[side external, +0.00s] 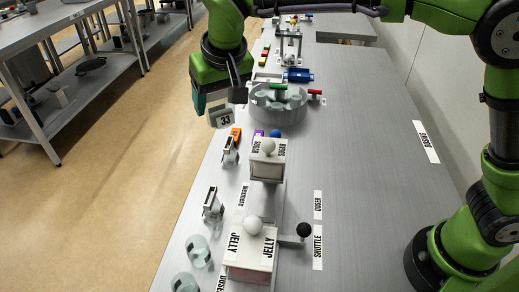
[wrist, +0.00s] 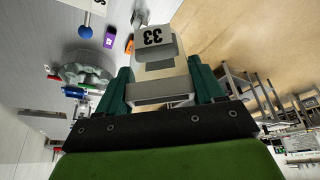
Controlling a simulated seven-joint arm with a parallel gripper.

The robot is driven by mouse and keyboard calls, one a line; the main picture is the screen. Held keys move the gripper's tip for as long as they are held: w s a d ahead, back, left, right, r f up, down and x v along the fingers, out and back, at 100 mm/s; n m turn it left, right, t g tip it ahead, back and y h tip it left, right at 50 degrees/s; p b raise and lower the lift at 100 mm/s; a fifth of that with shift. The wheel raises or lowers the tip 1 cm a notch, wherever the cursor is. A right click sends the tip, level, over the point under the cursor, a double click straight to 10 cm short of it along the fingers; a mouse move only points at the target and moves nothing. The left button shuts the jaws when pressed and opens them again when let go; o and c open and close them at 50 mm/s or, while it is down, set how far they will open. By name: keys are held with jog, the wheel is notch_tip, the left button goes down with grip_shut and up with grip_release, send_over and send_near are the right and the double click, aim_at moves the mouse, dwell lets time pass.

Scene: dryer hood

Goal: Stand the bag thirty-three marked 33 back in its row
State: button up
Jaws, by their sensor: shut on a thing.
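The bag marked 33 (side external: 223,117) is a pale block-like piece with a black "33" on a white face. It hangs below my gripper (side external: 217,100), above the table's left edge in the side view. In the wrist view the bag (wrist: 155,42) sits between the ends of the teal fingers (wrist: 160,90), its label facing the camera. My gripper is shut on it. No row of bags can be made out clearly; small orange (side external: 235,133) and purple (side external: 258,133) pieces stand on the table just right of and below the bag.
A round grey tray (side external: 278,115) with raised parts stands right of my gripper. A dark ball-ended lever (side external: 303,230) juts from the JELLY box. The table's right side is mostly clear.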

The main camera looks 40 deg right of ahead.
jog(key=w+f+m, duration=0.1)
jog(key=f, duration=0.6)
jog(key=w+f+m+h, duration=0.1)
jog(key=f, duration=0.7)
jog(key=w+f+m, duration=0.1)
jog(key=f, duration=0.6)
jog(key=shift+w+d+f, duration=0.1)
jog(key=shift+w+f, duration=0.1)
jog(key=shift+f, duration=0.05)
jog(key=o, duration=1.1)
jog(key=shift+f, duration=0.1)
jog(key=v, duration=1.2)
jog(key=shift+w+r, duration=0.2)
jog(key=shift+w, duration=0.05)
